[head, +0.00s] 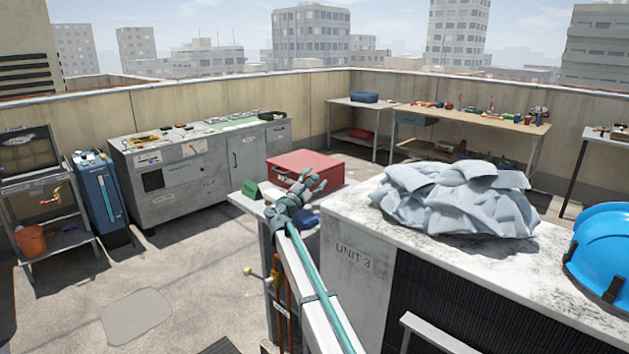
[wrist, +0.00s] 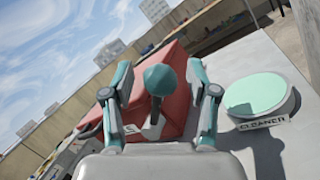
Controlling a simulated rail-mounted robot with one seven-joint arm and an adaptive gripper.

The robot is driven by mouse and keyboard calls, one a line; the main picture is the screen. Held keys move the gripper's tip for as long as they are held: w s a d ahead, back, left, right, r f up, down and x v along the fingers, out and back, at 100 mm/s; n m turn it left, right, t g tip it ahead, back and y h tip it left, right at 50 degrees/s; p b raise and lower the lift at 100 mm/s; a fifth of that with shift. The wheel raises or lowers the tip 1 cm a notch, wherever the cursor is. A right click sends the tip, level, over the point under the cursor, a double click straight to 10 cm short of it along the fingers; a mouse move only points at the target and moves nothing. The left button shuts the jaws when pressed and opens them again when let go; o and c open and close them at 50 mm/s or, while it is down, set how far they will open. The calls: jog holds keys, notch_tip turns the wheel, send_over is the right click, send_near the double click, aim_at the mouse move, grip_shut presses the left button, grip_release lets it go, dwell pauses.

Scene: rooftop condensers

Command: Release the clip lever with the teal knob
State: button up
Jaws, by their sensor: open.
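The teal knob (wrist: 160,79) is a rounded ball on a short dark stem, in the middle of the wrist view. A pale metal piece (wrist: 150,130) shows at the stem's lower end, in front of a red surface; how the lever is fixed is partly hidden by my gripper's body. My gripper (wrist: 159,84) is open, with one finger on each side of the knob and a visible gap on both sides. In the head view my gripper (head: 312,182) is over the narrow bench in front of the red case. I cannot pick out the knob there.
The red case (head: 325,165) lies close behind my gripper. A teal-topped tin marked CLEANER (wrist: 256,96) stands to the right in the wrist view. The UNIT 3 cabinet (head: 353,256), with a grey cloth (head: 455,200) and blue helmet (head: 605,250) on it, stands right.

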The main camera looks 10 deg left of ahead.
jog(key=v, duration=1.2)
